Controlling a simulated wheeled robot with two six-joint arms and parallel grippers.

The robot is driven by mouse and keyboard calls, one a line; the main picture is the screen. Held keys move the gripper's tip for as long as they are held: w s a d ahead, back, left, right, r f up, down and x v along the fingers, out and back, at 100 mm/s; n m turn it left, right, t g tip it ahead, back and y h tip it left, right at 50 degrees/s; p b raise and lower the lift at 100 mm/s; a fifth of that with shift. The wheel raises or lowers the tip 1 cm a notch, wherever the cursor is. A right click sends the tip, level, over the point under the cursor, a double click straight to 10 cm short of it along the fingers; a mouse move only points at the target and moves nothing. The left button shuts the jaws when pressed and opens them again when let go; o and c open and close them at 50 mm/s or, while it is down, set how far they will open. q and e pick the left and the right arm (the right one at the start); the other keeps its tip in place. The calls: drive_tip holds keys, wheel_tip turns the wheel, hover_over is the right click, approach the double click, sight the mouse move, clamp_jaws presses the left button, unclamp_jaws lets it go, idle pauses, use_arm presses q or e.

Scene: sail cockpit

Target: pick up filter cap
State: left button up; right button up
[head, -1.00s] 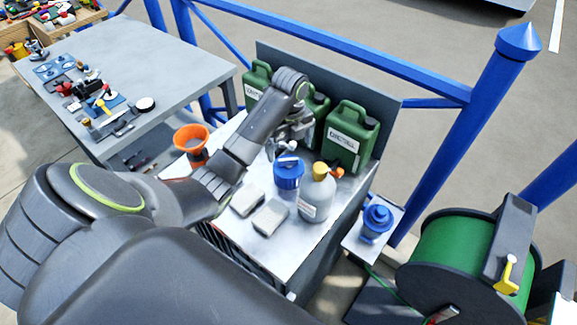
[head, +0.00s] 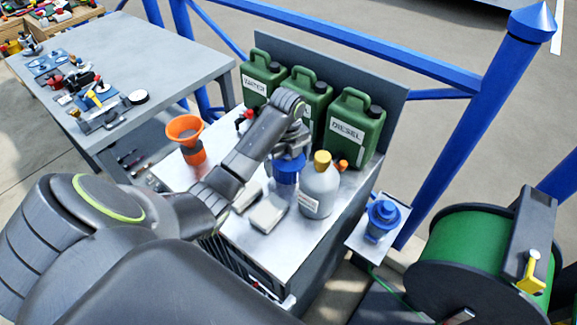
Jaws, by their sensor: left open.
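A blue filter (head: 286,172) stands upright on the metal bench, beside a grey bottle. Its top, where the filter cap sits, is partly hidden by my left gripper (head: 287,156). My left gripper is open and points down at the top of the filter, close above or around it; I cannot tell whether it touches. My right gripper is not in view.
A grey bottle (head: 319,190) with a yellow cap stands right of the filter. Green jerrycans (head: 354,130) line the back. An orange funnel (head: 186,138) is at left, and a pale block (head: 269,213) lies in front. A blue fitting (head: 382,217) sits on a side shelf.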

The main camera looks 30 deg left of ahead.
use_arm(q)
drive_tip(key=shift+f, duration=0.2)
drive_tip(key=shift+r, duration=0.1)
drive_tip(key=c, duration=1)
drive_tip(key=shift+r, duration=0.8)
wheel_tip(320, 180, up, 2)
drive_tip(key=shift+r+p, duration=0.1)
drive_tip(key=shift+p, duration=0.4)
wheel_tip(320, 180, up, 17)
drive_tip(key=p, duration=1.8)
